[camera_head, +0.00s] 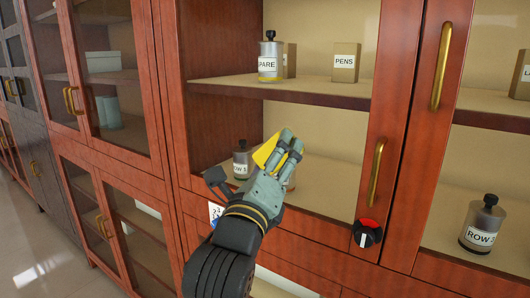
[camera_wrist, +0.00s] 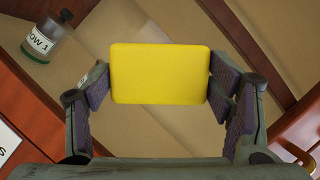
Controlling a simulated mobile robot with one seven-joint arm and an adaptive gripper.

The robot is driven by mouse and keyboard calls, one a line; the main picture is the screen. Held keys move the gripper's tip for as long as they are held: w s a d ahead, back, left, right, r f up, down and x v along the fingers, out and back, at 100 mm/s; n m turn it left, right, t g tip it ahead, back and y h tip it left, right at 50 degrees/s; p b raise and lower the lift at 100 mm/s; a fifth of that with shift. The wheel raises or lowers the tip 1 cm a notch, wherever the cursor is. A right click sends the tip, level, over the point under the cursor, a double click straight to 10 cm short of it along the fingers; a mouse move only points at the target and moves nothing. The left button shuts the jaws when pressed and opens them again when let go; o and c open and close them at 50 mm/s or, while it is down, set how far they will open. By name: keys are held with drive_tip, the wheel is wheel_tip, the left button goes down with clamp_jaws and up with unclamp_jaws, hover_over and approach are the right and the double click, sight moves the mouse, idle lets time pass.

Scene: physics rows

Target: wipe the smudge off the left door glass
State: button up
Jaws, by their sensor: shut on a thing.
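My gripper (camera_head: 287,152) is shut on a yellow sponge (camera_head: 266,150), which also shows between the fingers in the wrist view (camera_wrist: 160,74). They are in front of the left door glass (camera_head: 318,130) of the red-brown cabinet, below its upper shelf. I cannot tell whether the sponge touches the glass. No smudge is clearly visible; the gripper and sponge cover part of the pane. The left door's brass handle (camera_head: 376,172) is to the right of my gripper.
Behind the glass are a bottle labelled PARE (camera_head: 270,57), a PENS box (camera_head: 346,63) and a lower bottle (camera_head: 241,160). The right door's handle (camera_head: 441,66) is further right.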

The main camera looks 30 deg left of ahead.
sight(258, 155)
drive_tip(key=shift+w+a+p, duration=0.1)
drive_tip(key=shift+a+p, duration=0.45)
drive_tip(key=shift+a, duration=1.2)
drive_tip(key=shift+w+a, duration=0.15)
drive_tip(key=shift+a, duration=1.4)
drive_tip(key=shift+w+a, duration=0.15)
drive_tip(key=shift+a, duration=1.4)
drive_tip(key=shift+w+a, duration=0.15)
drive_tip(key=shift+a, duration=1.4)
drive_tip(key=shift+s+a+f, duration=0.1)
drive_tip(key=shift+s, duration=0.3)
drive_tip(key=shift+s+a, duration=0.1)
drive_tip(key=shift+s, duration=2.45)
drive_tip(key=shift+s, duration=0.1)
